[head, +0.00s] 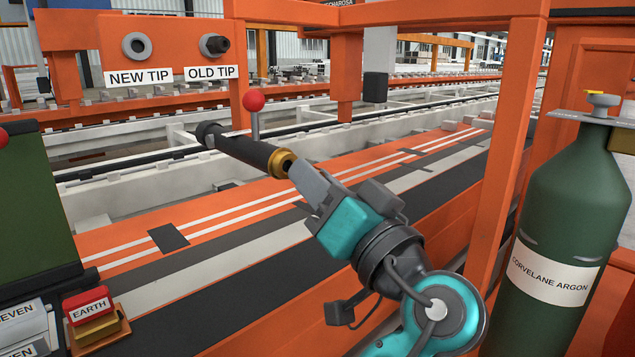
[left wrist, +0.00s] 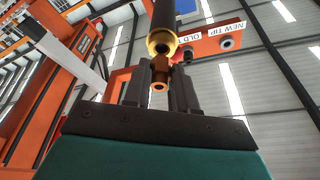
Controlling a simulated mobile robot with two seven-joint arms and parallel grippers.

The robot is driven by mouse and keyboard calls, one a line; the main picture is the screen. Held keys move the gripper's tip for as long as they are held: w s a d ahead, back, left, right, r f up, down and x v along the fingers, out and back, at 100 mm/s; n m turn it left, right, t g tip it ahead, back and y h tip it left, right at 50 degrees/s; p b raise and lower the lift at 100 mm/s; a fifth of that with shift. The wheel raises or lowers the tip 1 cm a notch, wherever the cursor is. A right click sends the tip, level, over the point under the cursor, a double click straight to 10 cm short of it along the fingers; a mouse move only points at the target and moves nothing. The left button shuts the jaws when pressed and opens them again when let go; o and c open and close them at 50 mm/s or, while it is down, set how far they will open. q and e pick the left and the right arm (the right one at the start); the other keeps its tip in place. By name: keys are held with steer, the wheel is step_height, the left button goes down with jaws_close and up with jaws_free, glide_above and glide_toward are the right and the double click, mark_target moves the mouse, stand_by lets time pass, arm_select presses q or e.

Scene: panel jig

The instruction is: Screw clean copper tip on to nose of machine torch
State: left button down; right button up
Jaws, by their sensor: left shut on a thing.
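The machine torch (head: 242,147) is a black barrel with a brass ring at its nose (head: 282,163). My left gripper (head: 297,172) is at that nose, its grey fingers pointing up-left. In the left wrist view the fingers (left wrist: 160,84) are shut on a copper tip (left wrist: 159,85). The tip is in line with the nose (left wrist: 160,46) and appears to meet it; whether any thread is engaged cannot be seen. In the head view the fingers hide the tip. The NEW TIP holder (head: 136,45) looks empty. The OLD TIP holder (head: 214,45) has a dark piece in it. My right gripper is out of view.
A red-knobbed lever (head: 254,102) stands close to the torch. A green argon cylinder (head: 568,220) stands at the right beside an orange post (head: 505,130). A red EARTH block (head: 88,305) sits at lower left. The striped bed (head: 250,215) below the torch is mostly clear.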

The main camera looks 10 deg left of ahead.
arm_select(q)
steer(key=shift+w+a, duration=0.15)
stand_by(0.6)
steer(key=shift+w+a, duration=0.6)
steer(key=shift+a, duration=0.1)
steer(key=c, duration=0.8)
jaws_free()
